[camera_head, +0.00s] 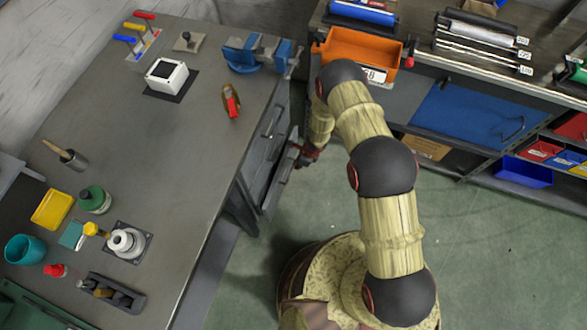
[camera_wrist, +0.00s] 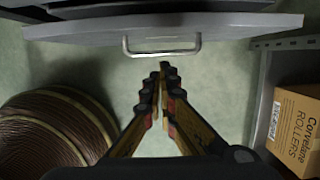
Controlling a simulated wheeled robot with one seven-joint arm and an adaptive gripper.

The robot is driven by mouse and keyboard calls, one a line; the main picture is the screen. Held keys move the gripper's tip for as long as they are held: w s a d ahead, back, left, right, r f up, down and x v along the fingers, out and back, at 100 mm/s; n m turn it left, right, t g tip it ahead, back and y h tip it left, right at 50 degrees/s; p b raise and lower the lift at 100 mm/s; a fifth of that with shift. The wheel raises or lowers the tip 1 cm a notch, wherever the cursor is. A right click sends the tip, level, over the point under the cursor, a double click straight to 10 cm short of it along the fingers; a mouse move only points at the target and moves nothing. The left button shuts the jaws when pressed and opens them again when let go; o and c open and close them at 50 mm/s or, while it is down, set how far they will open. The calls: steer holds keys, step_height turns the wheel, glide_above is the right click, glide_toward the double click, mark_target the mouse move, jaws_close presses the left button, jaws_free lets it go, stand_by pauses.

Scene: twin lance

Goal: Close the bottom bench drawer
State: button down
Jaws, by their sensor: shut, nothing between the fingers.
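The bench (camera_head: 200,130) has grey drawers on its right side, partly hidden by my arm. A grey drawer front (camera_head: 279,182) stands out from the bench side, low down. In the wrist view a grey drawer front (camera_wrist: 230,27) spans the top, with a silver bar handle (camera_wrist: 162,52) at its middle. My gripper (camera_wrist: 163,68) has its fingertips together and empty, just below the handle in the picture. I cannot tell whether they touch it. In the head view my gripper (camera_head: 303,155) is small and dark beside the drawer front.
A cardboard box (camera_wrist: 296,125) lies on a grey shelf at the right of the wrist view. Shelving with a blue panel (camera_head: 475,115) and an orange bin (camera_head: 358,48) stands right of the bench. Green floor (camera_head: 500,250) is open at the lower right.

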steer(key=p+v, duration=0.2)
steer(key=v, duration=0.3)
steer(key=s+d+f+m+b, duration=0.1)
steer(key=s+d+f+m, duration=0.15)
steer(key=d, duration=0.55)
steer(key=n+t+y+b, duration=0.2)
steer(key=n+y+b, duration=0.1)
steer(key=y+b, duration=0.25)
glide_toward(284, 168)
step_height(284, 168, down, 3)
steer(key=d, duration=0.1)
steer(key=shift+w+a+m+y+b, duration=0.15)
steer(key=shift+w+a+b, duration=0.1)
steer(key=shift+a, duration=0.7)
steer(key=shift+w+a+m+y+b, duration=0.1)
steer(key=shift+w+a, duration=0.15)
steer(key=shift+a, duration=0.7)
steer(key=shift+s+r, duration=0.1)
